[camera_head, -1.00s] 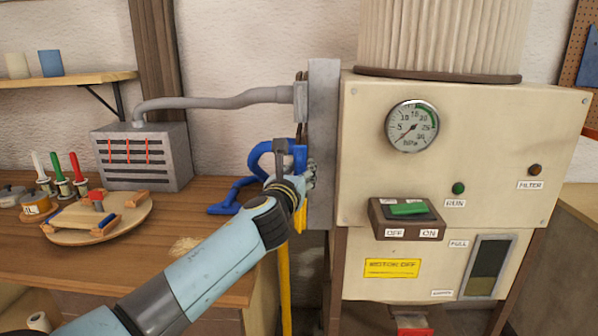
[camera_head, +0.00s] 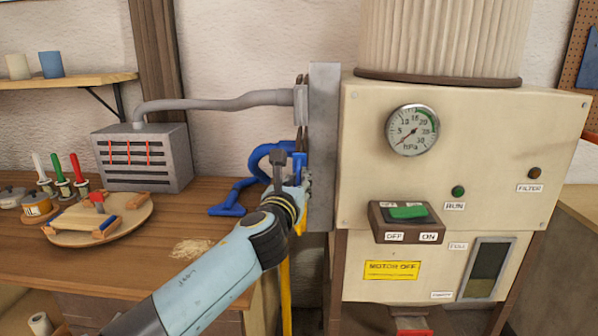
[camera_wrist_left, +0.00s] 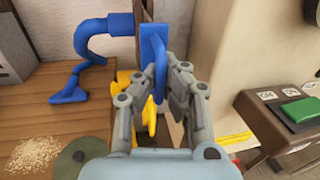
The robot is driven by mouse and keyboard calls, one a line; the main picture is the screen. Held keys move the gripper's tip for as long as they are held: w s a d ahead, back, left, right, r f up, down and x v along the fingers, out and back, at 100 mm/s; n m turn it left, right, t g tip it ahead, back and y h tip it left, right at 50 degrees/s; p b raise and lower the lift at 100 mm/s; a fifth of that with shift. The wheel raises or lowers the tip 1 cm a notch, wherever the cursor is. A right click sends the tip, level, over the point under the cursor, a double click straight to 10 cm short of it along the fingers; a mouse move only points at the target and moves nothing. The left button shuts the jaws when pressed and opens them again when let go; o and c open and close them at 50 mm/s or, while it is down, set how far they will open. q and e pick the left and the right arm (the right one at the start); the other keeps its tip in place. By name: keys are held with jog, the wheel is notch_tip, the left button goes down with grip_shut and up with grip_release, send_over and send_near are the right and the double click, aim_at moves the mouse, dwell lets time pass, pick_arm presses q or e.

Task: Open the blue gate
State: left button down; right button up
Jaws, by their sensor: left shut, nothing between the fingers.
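The blue gate shows as a flat blue plate with a blue loop (camera_wrist_left: 153,42) in the left wrist view. In the head view only a small blue part (camera_head: 299,160) shows, beside the grey vertical duct and behind my fingers. My left gripper (camera_head: 291,178) is at the gate, left of the machine. In the left wrist view its grey fingers (camera_wrist_left: 158,78) are close around the lower blue part, but hold nothing. They hide some of it; I cannot tell whether they touch it. My right gripper is not in view.
A blue hose (camera_head: 230,200) curves over the bench left of the gate. A yellow part (camera_head: 285,280) hangs below my gripper. The cream machine (camera_head: 465,130) with green switch (camera_head: 408,212) and "MOTOR OFF" sign stands right. Sawdust (camera_head: 192,248) lies on the bench.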

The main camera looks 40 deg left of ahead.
pick_arm(q)
jog(key=shift+d+v, duration=0.25)
jog(key=shift+v, duration=0.9)
jog(key=shift+w, duration=0.15)
jog(key=c, duration=1.4)
grip_release()
jog(key=v, duration=1.2)
